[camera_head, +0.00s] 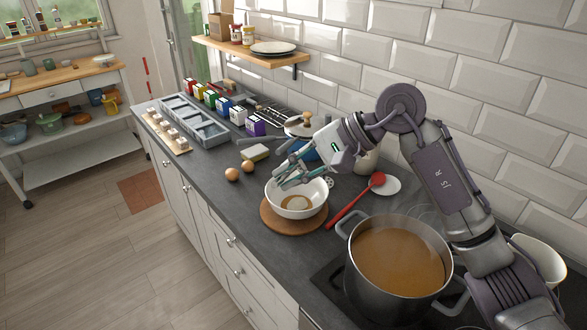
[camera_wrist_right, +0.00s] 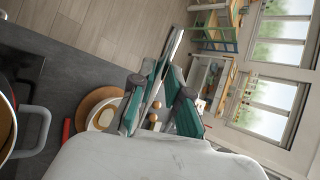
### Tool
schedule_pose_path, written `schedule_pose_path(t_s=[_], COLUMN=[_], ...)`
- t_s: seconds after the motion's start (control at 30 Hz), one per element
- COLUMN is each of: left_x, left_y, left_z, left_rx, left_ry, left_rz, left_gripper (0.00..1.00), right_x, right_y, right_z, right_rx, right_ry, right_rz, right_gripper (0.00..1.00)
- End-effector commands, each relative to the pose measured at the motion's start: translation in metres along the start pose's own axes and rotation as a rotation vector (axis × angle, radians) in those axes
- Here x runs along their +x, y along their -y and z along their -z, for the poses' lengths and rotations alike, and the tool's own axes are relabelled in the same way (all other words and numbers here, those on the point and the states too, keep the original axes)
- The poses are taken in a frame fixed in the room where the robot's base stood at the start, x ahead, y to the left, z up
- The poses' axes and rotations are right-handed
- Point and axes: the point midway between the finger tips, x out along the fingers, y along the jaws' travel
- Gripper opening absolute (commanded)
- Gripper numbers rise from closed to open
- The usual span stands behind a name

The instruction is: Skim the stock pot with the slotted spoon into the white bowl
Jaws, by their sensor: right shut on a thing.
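My right gripper (camera_head: 289,176) is above the white bowl (camera_head: 322,205), its teal fingers shut on the slotted spoon. In the right wrist view a long grey metal handle (camera_wrist_right: 175,47) runs out from between the fingers (camera_wrist_right: 163,102). The bowl stands on a round wooden board (camera_head: 268,222) and holds a pale cream patch (camera_head: 298,203); the bowl also shows in the wrist view (camera_wrist_right: 94,121). The steel stock pot (camera_head: 362,293), at front right, holds brown stock (camera_head: 400,262). My left gripper is not in view.
A red spoon (camera_head: 352,201) rests between bowl and pot, its head over a white dish (camera_head: 388,187). Two brown eggs (camera_head: 232,174) and a sponge (camera_head: 255,153) lie left of the bowl. Small coloured boxes (camera_head: 223,105) stand farther back. The tiled wall borders the worktop.

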Motion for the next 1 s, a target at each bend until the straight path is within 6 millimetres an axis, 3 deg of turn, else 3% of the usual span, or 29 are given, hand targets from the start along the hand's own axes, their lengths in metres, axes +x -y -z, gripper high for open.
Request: schedule_pose_path(t_s=[0.03,0.7,1.0], left_x=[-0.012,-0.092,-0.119], left_y=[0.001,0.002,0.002], left_z=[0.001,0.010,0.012], left_rx=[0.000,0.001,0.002], left_ry=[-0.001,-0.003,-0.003], left_rz=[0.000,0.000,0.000], left_gripper=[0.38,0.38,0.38], right_x=[-0.005,-0.005,-0.004], right_y=[0.008,0.037,0.045], right_z=[-0.003,-0.010,-0.011], right_rx=[-0.012,-0.159,-0.211], right_ry=[-0.002,-0.001,0.000], right_rz=[-0.043,-0.648,-0.858], right_gripper=[0.00,0.00,0.00])
